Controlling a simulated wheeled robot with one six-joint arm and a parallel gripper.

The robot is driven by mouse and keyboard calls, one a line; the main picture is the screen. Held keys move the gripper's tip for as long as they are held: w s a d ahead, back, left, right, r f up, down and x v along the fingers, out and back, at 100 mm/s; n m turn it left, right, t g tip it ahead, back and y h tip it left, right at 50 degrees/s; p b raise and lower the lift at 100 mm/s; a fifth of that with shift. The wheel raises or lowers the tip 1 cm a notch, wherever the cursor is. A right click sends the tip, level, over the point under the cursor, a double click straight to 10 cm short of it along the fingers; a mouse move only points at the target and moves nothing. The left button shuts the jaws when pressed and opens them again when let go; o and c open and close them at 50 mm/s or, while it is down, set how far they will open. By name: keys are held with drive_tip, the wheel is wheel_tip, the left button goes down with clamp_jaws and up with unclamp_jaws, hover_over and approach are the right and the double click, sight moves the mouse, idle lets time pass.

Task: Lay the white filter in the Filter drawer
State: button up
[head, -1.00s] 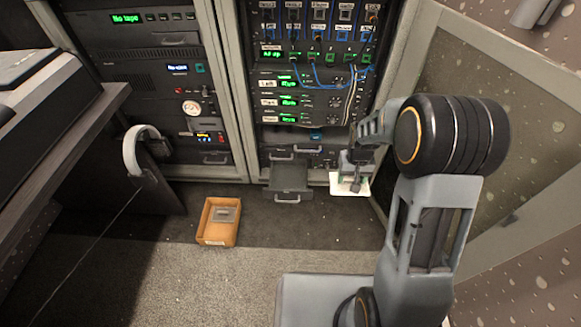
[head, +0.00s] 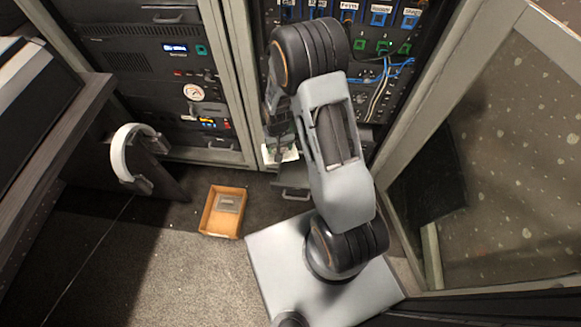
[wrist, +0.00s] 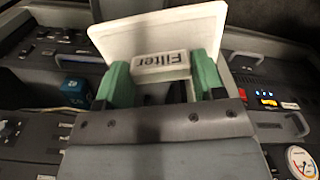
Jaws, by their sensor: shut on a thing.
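The white filter (wrist: 160,30) is a flat pale plate with a block labelled "Filter" (wrist: 162,64). My gripper (wrist: 163,75) is shut on that block with its green fingers, and the plate spreads beyond them. In the head view, a white part of the filter (head: 290,154) shows below my gripper (head: 280,140), in front of the rack's lower part. A grey pulled-out drawer (head: 294,192) shows only in part beside my arm. My arm hides most of it, so its label and inside cannot be seen.
An orange tray (head: 207,232) with a grey item lies on the floor. Blue cables (head: 392,66) run across the rack front. A glass door (head: 500,180) stands at right. The floor around the tray is clear.

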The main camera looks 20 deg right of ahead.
drive_tip(key=s+f+m+p, duration=0.1)
drive_tip(key=s+f+m, duration=0.1)
drive_tip(key=s+f, duration=0.4)
drive_tip(key=s+f+m+p, duration=0.1)
drive_tip(key=s+f+m, duration=0.15)
drive_tip(key=f, duration=0.55)
drive_tip(key=b, duration=0.5)
hover_over(298, 177)
drive_tip(key=shift+n, duration=0.35)
drive_tip(key=f, duration=1)
drive_tip(key=shift+s, duration=0.3)
drive_tip(key=shift+w+d+f+b, duration=0.1)
drive_tip(key=shift+w+f+b, duration=0.2)
drive_tip(key=shift+f, duration=0.15)
wheel_tip(298, 177, down, 3)
drive_tip(key=shift+b, duration=0.95)
drive_tip(key=shift+r, duration=0.1)
drive_tip(key=o, duration=0.5)
drive_tip(key=shift+f, duration=0.2)
drive_tip(key=o, duration=0.5)
